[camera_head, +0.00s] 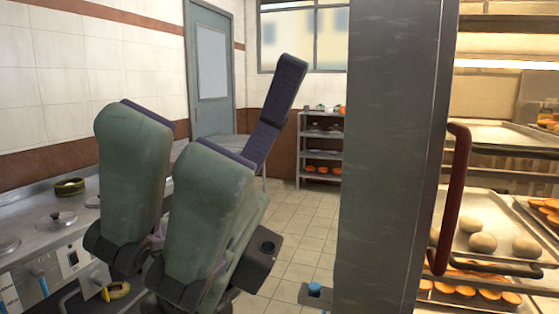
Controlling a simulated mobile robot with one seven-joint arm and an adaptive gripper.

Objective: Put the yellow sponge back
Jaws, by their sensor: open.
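I cannot make out the yellow sponge in this view. A small yellow piece (105,294) shows at the front of the cooking counter at the lower left, too small to identify. My gripper (215,105) is large and close in front of the camera, left of the middle. Its green-grey parts and dark purple pads stand apart, and it is open. I see nothing held between them. It hides part of the counter and floor behind it.
The steel counter (52,232) with lidded pots lies left. A grey pillar (393,160) blocks the right centre. A baking rack with a red handle (453,195) and dough trays stands right. Tiled floor (305,225) leads to a small shelf (322,153) and a door (210,75).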

